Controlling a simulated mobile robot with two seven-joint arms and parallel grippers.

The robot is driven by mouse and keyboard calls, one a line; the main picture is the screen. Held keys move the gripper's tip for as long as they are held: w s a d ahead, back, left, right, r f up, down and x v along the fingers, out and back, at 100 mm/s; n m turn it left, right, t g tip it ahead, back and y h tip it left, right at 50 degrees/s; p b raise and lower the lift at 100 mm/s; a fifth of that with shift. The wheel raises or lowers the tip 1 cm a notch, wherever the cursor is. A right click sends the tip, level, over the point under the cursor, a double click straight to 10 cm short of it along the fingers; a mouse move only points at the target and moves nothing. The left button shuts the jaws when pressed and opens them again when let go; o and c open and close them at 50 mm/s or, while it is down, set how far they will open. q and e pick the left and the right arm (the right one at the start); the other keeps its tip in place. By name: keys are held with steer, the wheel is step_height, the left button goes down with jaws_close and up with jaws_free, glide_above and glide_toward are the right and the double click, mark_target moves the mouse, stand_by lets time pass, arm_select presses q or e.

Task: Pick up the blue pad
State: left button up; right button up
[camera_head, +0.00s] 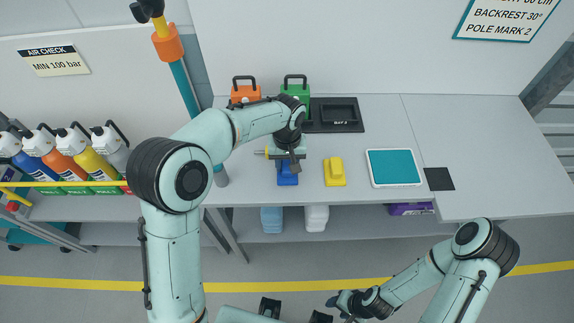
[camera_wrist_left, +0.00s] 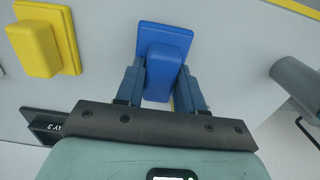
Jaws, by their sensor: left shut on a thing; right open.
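The blue pad (camera_head: 287,176) is on the grey table near its front edge, below my left gripper in the head view. My left gripper (camera_head: 288,164) reaches it from above. In the left wrist view the blue pad (camera_wrist_left: 163,55) sits between the two fingers of my left gripper (camera_wrist_left: 160,88), which are shut on its raised block. Whether the pad touches the table is not clear. My right gripper (camera_head: 335,308) is low at the bottom of the head view, away from the table, and is open and empty.
A yellow pad (camera_head: 334,171) lies right of the blue one. Further right are a teal-topped tray (camera_head: 394,168) and a black square (camera_head: 438,179). Orange (camera_head: 245,93) and green (camera_head: 296,91) handled items and a black tray (camera_head: 335,115) stand behind. Several bottles stand at the left.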

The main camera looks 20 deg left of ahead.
mark_target(287, 163)
arm_select(q)
step_height(287, 163, up, 18)
steer(key=p, duration=0.2)
steer(key=shift+r+p, duration=0.25)
steer(key=shift+p, duration=0.1)
arm_select(e)
steer(key=w+r, duration=0.1)
steer(key=r, duration=0.1)
steer(key=w+r, duration=0.1)
steer(key=w, duration=0.1)
steer(key=shift+r, duration=0.35)
steer(key=shift+s, duration=0.1)
arm_select(q)
steer(key=o, duration=0.6)
steer(key=shift+c, duration=0.2)
steer(key=c, duration=0.4)
